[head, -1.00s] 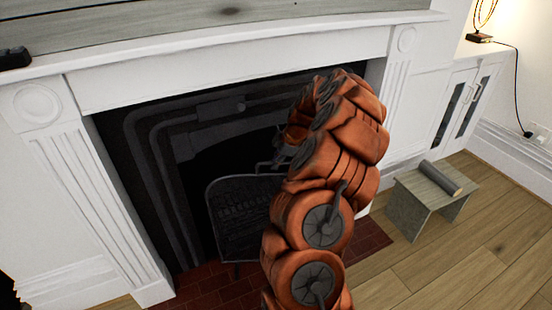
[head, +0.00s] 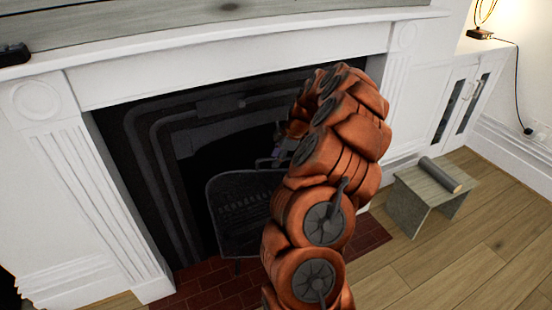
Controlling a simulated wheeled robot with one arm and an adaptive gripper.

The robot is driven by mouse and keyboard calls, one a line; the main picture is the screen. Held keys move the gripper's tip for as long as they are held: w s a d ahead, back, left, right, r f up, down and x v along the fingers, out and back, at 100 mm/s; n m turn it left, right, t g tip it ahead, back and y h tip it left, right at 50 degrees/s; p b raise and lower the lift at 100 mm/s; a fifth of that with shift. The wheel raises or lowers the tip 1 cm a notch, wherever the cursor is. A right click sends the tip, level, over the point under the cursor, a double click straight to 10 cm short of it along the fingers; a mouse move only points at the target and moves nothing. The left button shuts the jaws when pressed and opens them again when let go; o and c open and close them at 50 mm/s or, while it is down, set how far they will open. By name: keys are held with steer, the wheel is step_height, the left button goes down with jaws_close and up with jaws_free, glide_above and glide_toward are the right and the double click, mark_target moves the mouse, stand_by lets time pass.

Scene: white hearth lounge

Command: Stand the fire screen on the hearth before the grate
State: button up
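The fire screen (head: 238,215) is a dark mesh panel with rounded top corners and a handle (head: 264,162) on its top edge. It looks upright at the red brick hearth (head: 205,290), before the dark fireplace opening (head: 218,158). One foot shows at its lower left. My orange arm covers its right part. My gripper (head: 278,154) is at the top of the screen, by the handle, mostly hidden behind my arm. Its fingers are too small and dark to read. The grate cannot be made out in the dark opening.
A white mantel surround (head: 90,190) frames the fireplace. A small grey-green stool (head: 412,197) with a dark cylinder (head: 440,174) on it stands right of the hearth. A white cabinet (head: 465,105) is behind it. The wooden floor (head: 460,260) at front right is clear.

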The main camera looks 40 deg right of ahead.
steer(key=v, duration=1.1)
steer(key=s+a+r+m+g+y, duration=0.1)
steer(key=a+r, duration=0.2)
steer(key=a, duration=1.1)
steer(key=s+a+r+m+g, duration=0.1)
steer(key=a+r+g, duration=0.1)
steer(key=a, duration=1.2)
steer(key=s+a+f+m+g+h, duration=0.1)
steer(key=s+a+m+g, duration=0.15)
steer(key=s+a, duration=0.8)
steer(key=s+f+m+h, duration=0.1)
steer(key=s+f+m, duration=0.1)
steer(key=s, duration=0.5)
steer(key=s+a+f+m+g+h, duration=0.1)
steer(key=s+m, duration=0.2)
steer(key=s, duration=0.4)
steer(key=shift+a+f, duration=0.3)
steer(key=shift+f, duration=0.1)
steer(key=shift+m+g, duration=0.25)
steer(key=s+p+v, duration=0.2)
steer(key=p+v, duration=0.8)
steer(key=s+r+p+v, duration=0.1)
steer(key=s+p+v, duration=0.2)
steer(key=p+v, duration=0.8)
steer(key=shift+s+r+t, duration=0.2)
steer(key=shift+r+t, duration=0.2)
